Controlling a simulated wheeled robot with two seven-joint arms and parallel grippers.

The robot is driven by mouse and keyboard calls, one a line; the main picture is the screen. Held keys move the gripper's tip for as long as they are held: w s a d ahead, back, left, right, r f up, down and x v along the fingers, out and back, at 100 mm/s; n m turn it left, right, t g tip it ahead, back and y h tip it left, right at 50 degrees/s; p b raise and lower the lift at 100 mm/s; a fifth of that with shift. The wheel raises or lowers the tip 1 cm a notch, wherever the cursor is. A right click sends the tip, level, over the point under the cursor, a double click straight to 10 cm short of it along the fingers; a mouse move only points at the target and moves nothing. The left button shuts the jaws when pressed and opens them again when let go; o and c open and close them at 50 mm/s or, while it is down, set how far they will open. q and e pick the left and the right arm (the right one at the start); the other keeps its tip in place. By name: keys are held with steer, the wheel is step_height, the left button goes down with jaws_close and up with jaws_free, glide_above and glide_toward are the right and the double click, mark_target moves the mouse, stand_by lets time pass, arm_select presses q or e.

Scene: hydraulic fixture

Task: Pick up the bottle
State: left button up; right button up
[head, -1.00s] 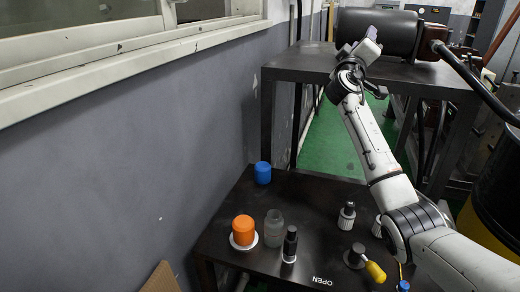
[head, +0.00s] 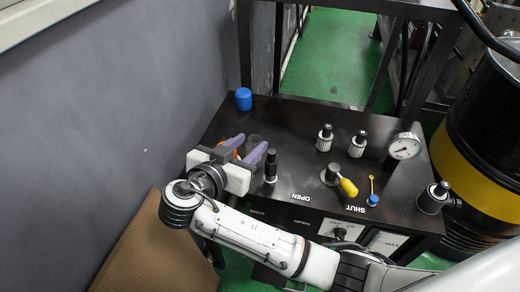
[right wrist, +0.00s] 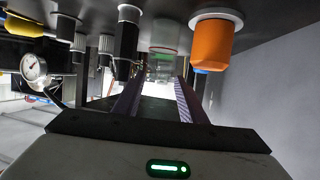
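A translucent grey bottle (head: 253,142) stands on the black fixture top. It also shows in the right wrist view (right wrist: 165,38), where the picture is upside down. My right gripper (head: 247,146) is open, with its two purple fingers pointing toward the bottle. In the right wrist view the gripper (right wrist: 160,76) has the bottle lined up between its fingertips and slightly beyond them; whether they touch it is unclear. The bottle's lower part is partly hidden by the fingers in the head view. My left gripper is not in view.
An orange cap (right wrist: 212,42) stands close beside the bottle, mostly hidden in the head view. A black knob (head: 271,165) stands on its other side. A blue cap (head: 243,99), yellow-handled lever (head: 347,187) and pressure gauge (head: 404,147) are also on the top. A grey wall (head: 110,120) bounds the left.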

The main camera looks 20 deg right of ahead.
steer(key=x, duration=0.7)
steer(key=shift+w+d, duration=0.15)
steer(key=shift+d, duration=0.1)
steer(key=shift+f, duration=0.1)
steer(key=c, duration=0.9)
